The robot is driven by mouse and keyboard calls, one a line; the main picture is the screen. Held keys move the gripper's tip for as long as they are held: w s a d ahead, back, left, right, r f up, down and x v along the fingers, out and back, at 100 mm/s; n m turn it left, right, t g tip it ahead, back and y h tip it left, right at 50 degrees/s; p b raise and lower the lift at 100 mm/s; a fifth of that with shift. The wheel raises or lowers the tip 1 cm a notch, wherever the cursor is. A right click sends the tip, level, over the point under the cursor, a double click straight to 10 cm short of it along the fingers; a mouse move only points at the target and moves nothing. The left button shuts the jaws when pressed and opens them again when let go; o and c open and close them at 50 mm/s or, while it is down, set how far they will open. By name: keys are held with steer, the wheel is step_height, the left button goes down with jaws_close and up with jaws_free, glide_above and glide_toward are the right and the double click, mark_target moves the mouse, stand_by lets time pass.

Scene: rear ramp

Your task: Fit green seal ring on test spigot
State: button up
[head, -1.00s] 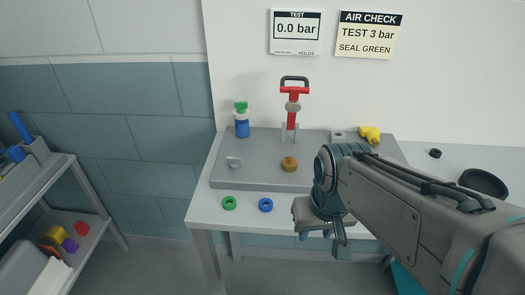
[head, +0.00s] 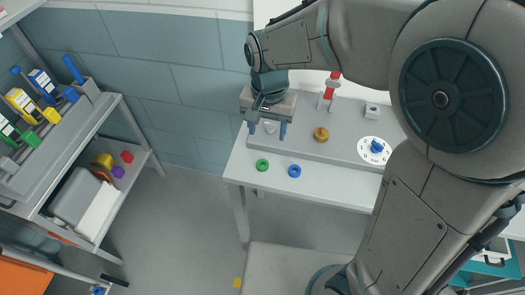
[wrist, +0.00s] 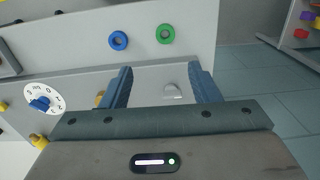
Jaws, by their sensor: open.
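The green seal ring (head: 262,169) lies flat on the front strip of the bench, left of a blue ring (head: 294,175). Both also show in the wrist view, green (wrist: 166,43) and blue (wrist: 118,50). A small grey metal fitting (wrist: 173,92) shows between my fingers in the wrist view, with a brass round fitting (head: 321,134) beside it on the grey panel. I cannot tell which fitting is the test spigot. My gripper (head: 267,130) is open and empty, pointing down above the panel, behind the green ring in the head view.
A dial with a blue knob (head: 376,147) and a red-handled part (head: 333,80) are on the panel, right of my gripper. A shelf unit (head: 75,138) with bottles and bins stands at left.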

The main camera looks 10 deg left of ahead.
glide_above(262, 162)
steer(key=f, duration=0.5)
steer(key=s+f, duration=0.1)
steer(key=f, duration=0.2)
steer(key=shift+d+f, duration=0.2)
steer(key=shift+f, duration=0.05)
steer(key=shift+s+a+f+p, duration=0.1)
steer(key=shift+f+p, duration=0.15)
steer(key=shift+f, duration=1.1)
steer(key=shift+s+f+p, duration=0.1)
steer(key=shift+f+p, duration=0.1)
steer(key=shift+f, duration=1.1)
steer(key=shift+c, duration=0.4)
steer(key=c, duration=1)
